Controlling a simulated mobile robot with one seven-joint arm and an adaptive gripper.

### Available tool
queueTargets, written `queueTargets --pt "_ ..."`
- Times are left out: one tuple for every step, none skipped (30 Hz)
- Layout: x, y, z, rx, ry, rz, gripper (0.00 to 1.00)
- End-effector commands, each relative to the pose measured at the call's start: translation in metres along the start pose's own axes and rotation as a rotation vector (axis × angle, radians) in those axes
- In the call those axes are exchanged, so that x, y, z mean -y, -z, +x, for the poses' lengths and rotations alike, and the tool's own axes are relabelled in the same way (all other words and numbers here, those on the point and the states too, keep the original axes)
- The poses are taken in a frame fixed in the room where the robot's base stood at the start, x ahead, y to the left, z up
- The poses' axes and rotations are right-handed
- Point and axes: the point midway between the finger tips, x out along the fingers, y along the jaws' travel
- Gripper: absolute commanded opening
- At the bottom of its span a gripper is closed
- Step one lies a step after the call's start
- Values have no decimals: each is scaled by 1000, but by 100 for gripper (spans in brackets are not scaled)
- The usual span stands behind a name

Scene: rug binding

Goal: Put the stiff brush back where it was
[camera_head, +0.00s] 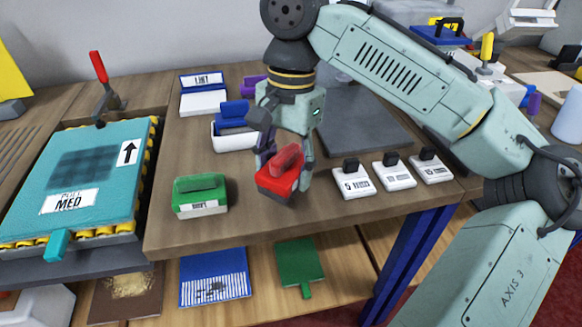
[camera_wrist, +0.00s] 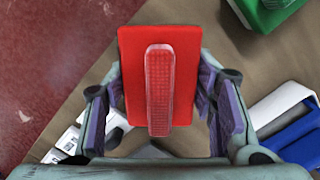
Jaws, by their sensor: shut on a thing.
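The red brush (camera_head: 279,180), a red block with a lighter red ridge handle on top, is between the fingers of my gripper (camera_head: 285,158). In the wrist view the red brush (camera_wrist: 135,80) fills the space between the two purple-padded fingers of my gripper (camera_wrist: 160,105). The gripper is shut on it. It is over the front part of the wooden table; I cannot tell whether its underside touches the table. A green brush (camera_head: 200,194) with a white lower part stands to the left.
Several white labelled blocks with black knobs (camera_head: 353,180) stand to the right. A teal pad labelled MED (camera_head: 85,175) lies left, near a red-handled clamp (camera_head: 98,67). A dark grey plate (camera_head: 365,125) lies behind. Bare table (camera_head: 240,220) shows between the green and red brushes.

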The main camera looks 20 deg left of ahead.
Motion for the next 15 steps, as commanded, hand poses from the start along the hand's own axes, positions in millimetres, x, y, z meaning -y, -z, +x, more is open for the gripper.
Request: queueTargets --pt "2 8 -3 2 1 2 25" --pt "3 13 -2 1 1 1 25" --pt "4 17 -2 2 1 1 25" --pt "5 20 -2 1 0 1 25" --pt "5 22 -1 1 1 0 25" --pt "5 23 -1 0 1 -1 25" --pt "6 24 0 0 1 -1 25" --pt "6 25 2 0 1 -1 25" --pt "5 25 5 0 0 -1 25" --pt "5 25 8 1 -1 -1 25" --pt "5 26 12 2 -1 -1 25" --pt "5 26 18 2 0 -1 25" --pt "5 27 22 1 -1 0 25" --pt "5 27 26 1 -1 1 25" --pt "5 28 30 1 1 1 25"
